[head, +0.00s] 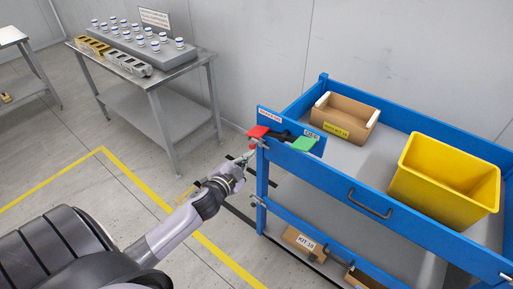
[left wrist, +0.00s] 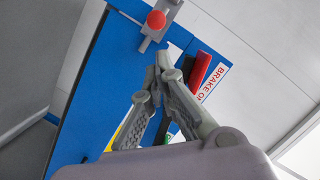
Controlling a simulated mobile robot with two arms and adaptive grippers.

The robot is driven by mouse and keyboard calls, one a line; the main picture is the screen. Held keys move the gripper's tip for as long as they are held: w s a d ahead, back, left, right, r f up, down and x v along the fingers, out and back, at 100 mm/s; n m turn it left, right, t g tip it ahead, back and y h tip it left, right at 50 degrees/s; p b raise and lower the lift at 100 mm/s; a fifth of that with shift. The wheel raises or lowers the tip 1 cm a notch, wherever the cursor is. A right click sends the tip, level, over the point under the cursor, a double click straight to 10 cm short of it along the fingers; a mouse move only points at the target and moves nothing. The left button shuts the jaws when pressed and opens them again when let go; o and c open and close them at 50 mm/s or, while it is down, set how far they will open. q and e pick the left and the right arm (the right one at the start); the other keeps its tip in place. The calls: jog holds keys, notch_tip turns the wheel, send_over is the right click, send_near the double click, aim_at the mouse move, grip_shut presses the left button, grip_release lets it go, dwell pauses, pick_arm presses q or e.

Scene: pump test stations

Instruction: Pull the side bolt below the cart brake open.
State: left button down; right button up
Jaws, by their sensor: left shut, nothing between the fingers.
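The blue cart (head: 345,180) carries a brake plate at its near left corner, with a red pad (head: 258,131), a green pad (head: 303,144) and a dark lever between them. A small metal bolt fitting (head: 259,143) sits at the corner just below the red pad. In the left wrist view a metal bolt with a round red knob (left wrist: 156,20) is mounted on the blue panel. My left gripper (head: 246,157) is shut and empty beside the corner. In the left wrist view its fingertips (left wrist: 164,62) are close below the knob; contact is unclear. My right gripper is out of view.
A second metal fitting (head: 258,201) is lower on the same cart post. The cart holds a cardboard box (head: 345,115) and a yellow bin (head: 445,180), with kit boxes (head: 304,242) on its lower shelf. A grey table (head: 150,75) stands at the back left. Floor between is clear.

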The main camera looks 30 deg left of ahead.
pick_arm(q)
jog(key=w, duration=0.4)
jog(key=w+f, duration=0.1)
jog(key=w, duration=0.1)
jog(key=shift+w+a+f, duration=0.1)
jog(key=shift+a, duration=0.2)
jog(key=a, duration=0.4)
jog(key=shift+w+a, duration=0.15)
jog(key=shift+a, duration=0.15)
